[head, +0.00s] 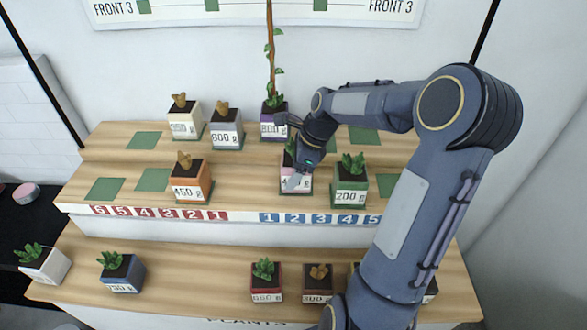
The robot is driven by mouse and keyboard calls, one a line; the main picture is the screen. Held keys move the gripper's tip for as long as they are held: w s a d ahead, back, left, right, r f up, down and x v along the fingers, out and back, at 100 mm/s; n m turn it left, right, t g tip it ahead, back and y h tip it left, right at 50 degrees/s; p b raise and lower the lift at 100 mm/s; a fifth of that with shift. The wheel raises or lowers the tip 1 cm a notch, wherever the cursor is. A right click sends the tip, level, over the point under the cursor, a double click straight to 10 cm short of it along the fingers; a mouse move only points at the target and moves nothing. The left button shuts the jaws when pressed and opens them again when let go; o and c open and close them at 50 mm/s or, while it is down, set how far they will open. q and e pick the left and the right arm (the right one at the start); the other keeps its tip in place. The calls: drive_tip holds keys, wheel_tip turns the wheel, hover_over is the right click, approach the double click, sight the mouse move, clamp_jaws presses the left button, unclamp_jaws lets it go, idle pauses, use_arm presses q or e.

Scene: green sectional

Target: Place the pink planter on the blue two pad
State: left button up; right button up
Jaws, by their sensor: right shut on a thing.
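The pink planter (285,186) with a green plant and a white price label is on the middle shelf level, partly covered by my right gripper. My right gripper (296,179) reaches it from above and is shut on it. The planter appears upright, above the blue number 2 (291,218) on the front strip. A green pad edge shows around its base; I cannot tell whether the planter rests on it or hangs just above it. My left gripper is out of view.
A green planter (350,194) stands close on the right, and an orange planter (204,188) farther left. A purple planter (267,129) with a tall stem stands behind. Bare green pads (153,180) lie at left. Several planters stand on the lower shelf (190,270).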

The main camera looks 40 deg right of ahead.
drive_tip(key=shift+f, duration=0.15)
drive_tip(key=o, duration=1.3)
drive_tip(key=shift+c, duration=0.2)
drive_tip(key=v, duration=1.1)
drive_tip(key=shift+r, duration=0.25)
drive_tip(key=s+a+f+n+t, duration=0.2)
drive_tip(key=s+a+f+n, duration=0.1)
drive_tip(key=s+a+n, duration=1.4)
drive_tip(key=a+n, duration=0.2)
drive_tip(key=n, duration=0.5)
drive_tip(key=shift+s+a+f+t, duration=0.2)
drive_tip(key=shift+a+f+t, duration=0.1)
drive_tip(key=shift+f, duration=0.1)
